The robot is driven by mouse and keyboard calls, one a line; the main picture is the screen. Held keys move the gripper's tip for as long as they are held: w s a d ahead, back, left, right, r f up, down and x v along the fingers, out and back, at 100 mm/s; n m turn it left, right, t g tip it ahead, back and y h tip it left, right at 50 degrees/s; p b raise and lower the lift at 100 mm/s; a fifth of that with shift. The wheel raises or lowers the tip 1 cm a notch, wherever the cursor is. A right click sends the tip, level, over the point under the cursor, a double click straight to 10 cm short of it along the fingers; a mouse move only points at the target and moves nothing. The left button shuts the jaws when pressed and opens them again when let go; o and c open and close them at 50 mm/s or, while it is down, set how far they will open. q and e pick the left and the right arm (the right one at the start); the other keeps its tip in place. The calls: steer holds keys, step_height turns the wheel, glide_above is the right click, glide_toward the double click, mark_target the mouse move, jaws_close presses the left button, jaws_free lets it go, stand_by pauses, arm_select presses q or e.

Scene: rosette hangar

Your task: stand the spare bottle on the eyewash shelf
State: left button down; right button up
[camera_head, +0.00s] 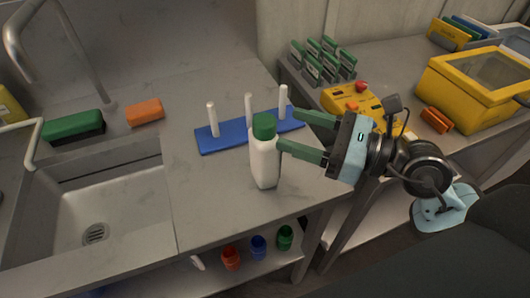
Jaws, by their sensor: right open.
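A white bottle with a green cap (265,163) stands upright on the grey counter, right of the sink and in front of a blue peg board. My right gripper (288,128) comes in from the right and is open, with its green fingers pointing left. The near finger's tip is close beside the bottle's right side; I cannot tell whether it touches. The far finger reaches behind, over the right end of the peg board. Nothing is held. No shelf is clearly marked as the eyewash shelf. My left gripper is not in view.
The blue board (222,139) has white upright pegs. A sink (95,205) lies left, with a green block (73,126) and an orange block (145,112) behind it. Red, blue and green cups (258,247) sit below the counter. A yellow control box (350,101) and yellow case (458,90) stand right.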

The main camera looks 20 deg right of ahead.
mark_target(275, 125)
steer(key=p+x, duration=0.1)
steer(key=x, duration=0.3)
steer(key=shift+w+a+r, duration=0.1)
steer(key=shift+a, duration=0.1)
steer(key=shift+w+a, duration=0.25)
steer(key=shift+a, duration=0.05)
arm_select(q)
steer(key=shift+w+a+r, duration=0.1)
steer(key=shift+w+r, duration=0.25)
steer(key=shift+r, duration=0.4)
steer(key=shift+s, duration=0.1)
arm_select(e)
steer(key=c, duration=0.4)
jaws_close()
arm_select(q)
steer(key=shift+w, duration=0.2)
